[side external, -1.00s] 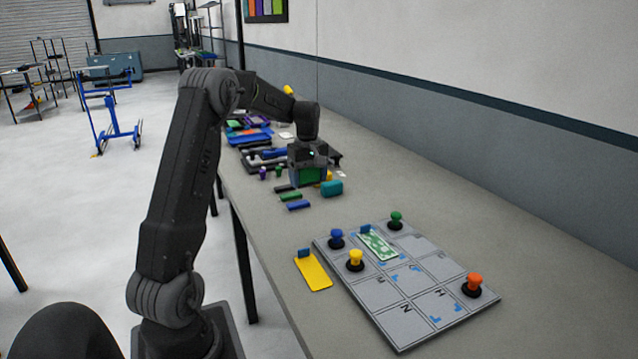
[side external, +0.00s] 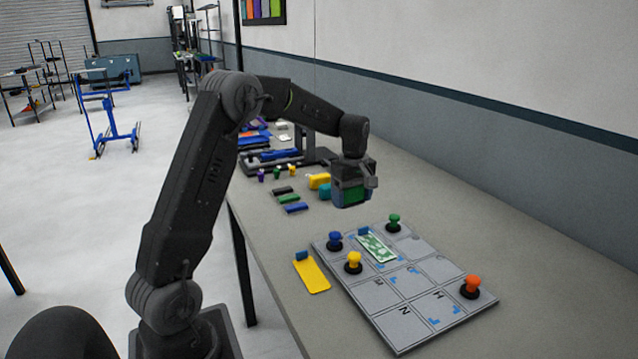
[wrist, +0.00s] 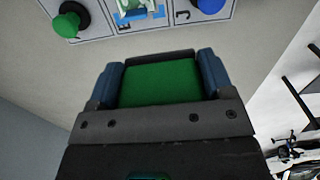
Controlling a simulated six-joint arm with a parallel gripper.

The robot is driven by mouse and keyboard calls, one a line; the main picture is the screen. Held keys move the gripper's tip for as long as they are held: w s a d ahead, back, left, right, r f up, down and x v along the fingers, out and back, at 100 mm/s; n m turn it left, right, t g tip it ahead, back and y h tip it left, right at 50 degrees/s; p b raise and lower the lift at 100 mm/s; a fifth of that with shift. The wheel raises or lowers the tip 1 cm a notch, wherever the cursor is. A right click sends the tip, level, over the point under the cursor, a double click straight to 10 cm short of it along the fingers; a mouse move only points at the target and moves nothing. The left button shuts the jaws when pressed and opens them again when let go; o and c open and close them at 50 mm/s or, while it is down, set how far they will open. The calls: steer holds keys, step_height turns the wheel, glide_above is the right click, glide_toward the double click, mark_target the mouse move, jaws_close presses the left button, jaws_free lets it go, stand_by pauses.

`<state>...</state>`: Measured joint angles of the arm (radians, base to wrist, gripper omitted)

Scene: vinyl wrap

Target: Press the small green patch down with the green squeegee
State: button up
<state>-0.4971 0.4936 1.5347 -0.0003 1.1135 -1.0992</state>
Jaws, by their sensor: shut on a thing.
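My gripper (side external: 351,194) is shut on the green squeegee (side external: 350,198) and holds it above the table, short of the board's far edge. In the wrist view the green squeegee (wrist: 160,85) sits between my two blue fingers. The small green patch (side external: 376,246) lies on the grey gridded board (side external: 412,297), in a cell of its far row, with a blue tab at its upper left end. In the wrist view only the near part of the patch (wrist: 134,5) shows at the top edge. The squeegee is apart from the patch.
Blue (side external: 335,240), green (side external: 394,222), yellow (side external: 353,261) and orange (side external: 472,286) knobs stand up from the board. A yellow sheet (side external: 312,275) lies left of it. Small coloured blocks and a teal piece (side external: 325,191) lie behind. The table right of the board is clear.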

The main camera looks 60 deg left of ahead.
steer(key=w+d, duration=0.3)
steer(key=d, duration=0.9)
steer(key=shift+s+f, duration=0.1)
steer(key=shift+f, duration=3.65)
